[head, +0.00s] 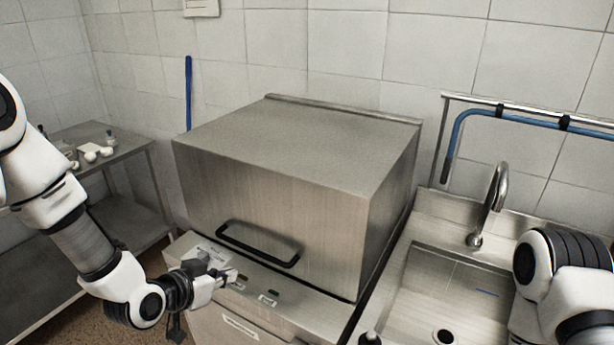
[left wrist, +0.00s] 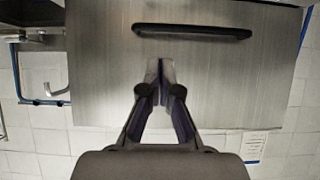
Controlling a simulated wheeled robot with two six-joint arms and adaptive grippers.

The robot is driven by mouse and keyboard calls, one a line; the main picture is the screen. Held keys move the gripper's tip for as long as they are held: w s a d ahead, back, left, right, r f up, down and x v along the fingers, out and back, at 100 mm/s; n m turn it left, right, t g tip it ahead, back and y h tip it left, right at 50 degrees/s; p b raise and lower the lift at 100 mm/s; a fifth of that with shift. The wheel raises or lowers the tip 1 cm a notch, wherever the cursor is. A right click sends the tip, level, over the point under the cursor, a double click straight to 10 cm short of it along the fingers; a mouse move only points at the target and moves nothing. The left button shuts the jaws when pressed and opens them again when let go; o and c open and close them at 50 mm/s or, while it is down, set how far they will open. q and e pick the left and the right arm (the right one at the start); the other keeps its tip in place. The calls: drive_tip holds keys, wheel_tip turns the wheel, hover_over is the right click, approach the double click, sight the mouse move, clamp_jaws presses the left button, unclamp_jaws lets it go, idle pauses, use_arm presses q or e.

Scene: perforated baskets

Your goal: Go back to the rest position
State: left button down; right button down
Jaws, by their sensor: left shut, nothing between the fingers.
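My left gripper (head: 229,275) is in front of the lower left part of a closed steel box-shaped machine (head: 290,150). Its fingers are shut and empty. In the left wrist view the gripper (left wrist: 160,66) points at the machine's front (left wrist: 100,60), close to the black bar handle (left wrist: 192,31) but apart from it. The black handle (head: 258,246) also shows in the head view, to the right of the fingertips. My right arm shows at the right edge over the sink side; its gripper is out of view.
A steel sink (head: 445,295) with a curved tap (head: 490,205) is on the right. A steel shelf table (head: 95,140) with small items stands at the left. A blue hose (head: 530,115) hangs on the wall rail. Floor shows between the shelf and the machine.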

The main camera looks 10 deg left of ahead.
use_arm(q)
drive_tip(key=s+d+f+g+y, duration=0.1)
drive_tip(key=s+f+g, duration=0.2)
drive_tip(key=s+f, duration=0.5)
drive_tip(key=s+d+f+g, duration=0.1)
drive_tip(key=s+f+g, duration=0.3)
drive_tip(key=f, duration=0.8)
drive_tip(key=s+a+f+n+g+y, duration=0.1)
drive_tip(key=s+f+n+g, duration=0.1)
drive_tip(key=s, duration=0.5)
drive_tip(key=s+a+f+n+g+y, duration=0.1)
drive_tip(key=s+f+n+g+y, duration=0.1)
drive_tip(key=s+f, duration=0.2)
drive_tip(key=s, duration=0.3)
drive_tip(key=shift+s+a+f, duration=0.2)
drive_tip(key=shift+a+f, duration=0.1)
drive_tip(key=shift+f, duration=0.1)
